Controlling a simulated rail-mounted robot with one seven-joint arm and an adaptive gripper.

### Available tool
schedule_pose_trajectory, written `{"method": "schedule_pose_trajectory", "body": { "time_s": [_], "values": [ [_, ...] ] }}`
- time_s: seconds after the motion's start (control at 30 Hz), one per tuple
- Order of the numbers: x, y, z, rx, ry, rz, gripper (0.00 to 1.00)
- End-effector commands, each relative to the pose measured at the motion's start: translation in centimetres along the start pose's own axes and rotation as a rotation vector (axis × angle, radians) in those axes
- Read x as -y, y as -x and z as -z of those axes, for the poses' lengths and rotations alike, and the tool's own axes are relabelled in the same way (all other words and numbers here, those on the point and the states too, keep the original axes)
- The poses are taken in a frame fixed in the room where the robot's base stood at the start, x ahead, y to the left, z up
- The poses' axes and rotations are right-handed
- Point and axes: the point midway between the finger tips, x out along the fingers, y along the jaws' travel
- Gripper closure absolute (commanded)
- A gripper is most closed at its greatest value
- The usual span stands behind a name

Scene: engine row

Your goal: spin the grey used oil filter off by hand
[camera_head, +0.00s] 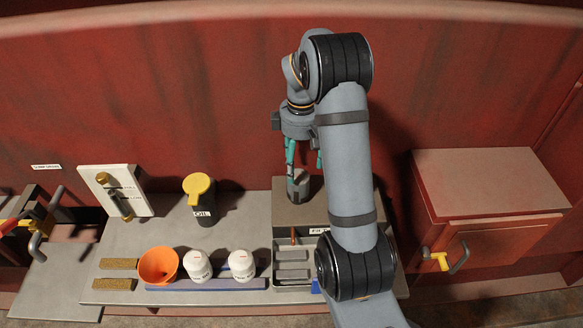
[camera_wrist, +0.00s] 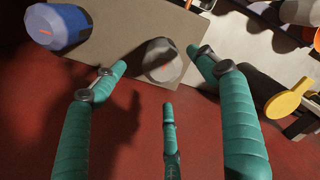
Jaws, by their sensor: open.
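The grey used oil filter (camera_head: 298,187) stands upright on the back of a grey-brown block labelled on its front. In the wrist view the filter (camera_wrist: 162,62) shows as a grey round body near the middle top. My gripper (camera_head: 305,163) is above it with teal fingers pointing down, spread apart. In the wrist view my gripper (camera_wrist: 158,76) is open and empty, with a finger to each side of the filter and a third below it. No finger visibly touches the filter. My arm hides part of the block.
A black oil jug (camera_head: 200,205) with a yellow lid stands left of the block. An orange funnel (camera_head: 158,266) and two white canisters (camera_head: 197,267) sit at the front left. A grey tray (camera_head: 292,286) is before the block. A blue object (camera_wrist: 60,27) shows in the wrist view.

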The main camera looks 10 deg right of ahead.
Motion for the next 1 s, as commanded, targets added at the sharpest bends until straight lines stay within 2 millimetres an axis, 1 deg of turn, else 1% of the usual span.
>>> {"method": "schedule_pose_trajectory", "body": {
  "time_s": [0.17,0.4,0.6,0.7,0.8,1.0],
  "values": [
    [0.2,-1.6,0.0,0.003,-0.016,0.005,0.27],
    [0.2,-5.9,0.0,0.004,-0.014,0.006,0.27],
    [0.2,-8.8,0.1,0.002,-0.013,0.004,0.27],
    [0.2,-9.7,0.1,0.001,-0.012,0.003,0.27],
    [0.1,-10.1,0.1,0.000,-0.012,0.000,0.27],
    [0.1,-10.3,0.1,-0.001,-0.012,0.000,0.27]
  ]
}}
